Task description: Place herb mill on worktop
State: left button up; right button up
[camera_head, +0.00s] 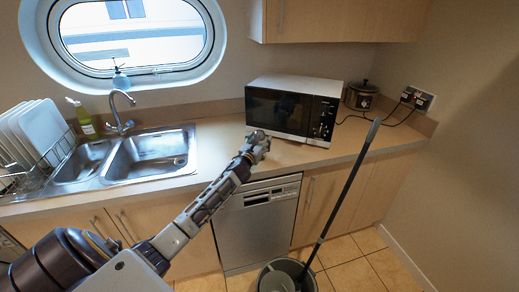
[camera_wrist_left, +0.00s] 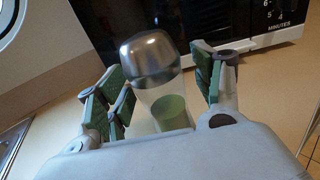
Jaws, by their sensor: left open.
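The herb mill (camera_wrist_left: 164,100) shows in the left wrist view, with a shiny metal cap, a clear body and green contents low inside. It is between the spread fingers of my left gripper (camera_wrist_left: 160,65), with a gap to the right finger. The left fingers are close to it; I cannot tell if they touch. Its base is hidden by my gripper body. In the head view my left gripper (camera_head: 257,147) is over the front of the worktop (camera_head: 222,140), by the microwave. I cannot make out the mill there. My right gripper is not in view.
The microwave (camera_head: 292,108) is just behind my left gripper. The sink (camera_head: 150,155) and a dish rack (camera_head: 40,160) are to the left. A slow cooker (camera_head: 361,95) stands at the back right. A dark pole (camera_head: 345,190) leans from a bucket (camera_head: 286,277) against the worktop edge.

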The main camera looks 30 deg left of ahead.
aim_at(258, 137)
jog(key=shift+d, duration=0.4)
pick_arm(q)
jog(key=c, duration=1.3)
jog(key=shift+r, duration=0.15)
jog(key=shift+r+p, duration=0.3)
jog(key=shift+r, duration=1.1)
notch_tip(258, 137, up, 6)
jog(key=shift+r+p, duration=0.1)
jog(key=shift+p, duration=0.3)
jog(key=shift+r, duration=0.4)
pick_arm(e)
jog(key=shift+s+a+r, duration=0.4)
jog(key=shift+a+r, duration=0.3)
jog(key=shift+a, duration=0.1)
